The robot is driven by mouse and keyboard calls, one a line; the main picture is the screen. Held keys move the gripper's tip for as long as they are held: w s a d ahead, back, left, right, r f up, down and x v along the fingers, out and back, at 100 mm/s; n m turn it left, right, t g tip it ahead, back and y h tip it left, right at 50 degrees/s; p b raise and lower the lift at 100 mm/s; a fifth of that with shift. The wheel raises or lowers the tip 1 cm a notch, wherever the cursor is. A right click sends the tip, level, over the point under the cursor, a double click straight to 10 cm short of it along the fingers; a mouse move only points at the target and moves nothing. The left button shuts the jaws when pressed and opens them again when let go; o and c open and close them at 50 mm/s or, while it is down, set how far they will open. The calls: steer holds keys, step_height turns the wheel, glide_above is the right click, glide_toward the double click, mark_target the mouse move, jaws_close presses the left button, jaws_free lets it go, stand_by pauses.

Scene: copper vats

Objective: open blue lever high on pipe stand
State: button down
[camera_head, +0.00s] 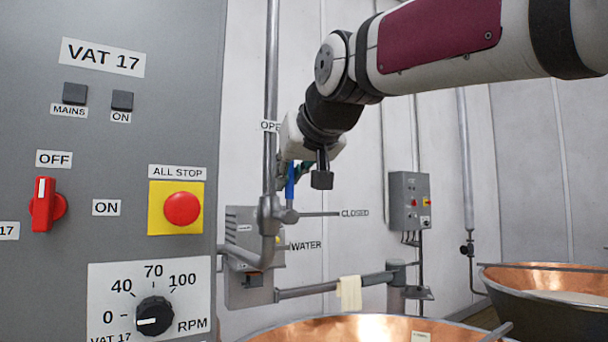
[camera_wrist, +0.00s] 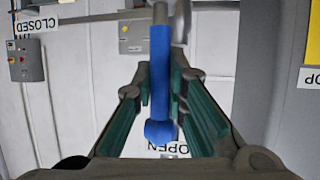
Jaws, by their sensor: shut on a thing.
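The blue lever (camera_head: 290,184) stands nearly upright on the grey valve (camera_head: 270,210) of the pipe stand, its free end up toward the OPEN label (camera_head: 269,126). The CLOSED label (camera_head: 355,213) is at the end of a thin rod to the right. My gripper (camera_head: 297,170) is at the lever's upper part, its fingers mostly hidden by the wrist. In the wrist view the blue lever (camera_wrist: 160,85) lies between the green finger pads of my gripper (camera_wrist: 160,92), which is shut on it. The OPEN label (camera_wrist: 168,148) shows beyond the lever's rounded end.
The grey VAT 17 panel (camera_head: 130,130) with knobs and a red stop button (camera_head: 182,208) fills the left. A copper vat (camera_head: 375,329) is below, another vat (camera_head: 545,300) at right. A cloth (camera_head: 349,292) hangs on the horizontal pipe (camera_head: 320,288). A wall box (camera_head: 410,200) is behind.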

steer(key=shift+f, duration=0.1)
stand_by(0.3)
steer(key=c, duration=1.6)
jaws_free()
steer(key=shift+a, duration=0.1)
steer(key=shift+s, duration=0.1)
steer(key=v, duration=1.2)
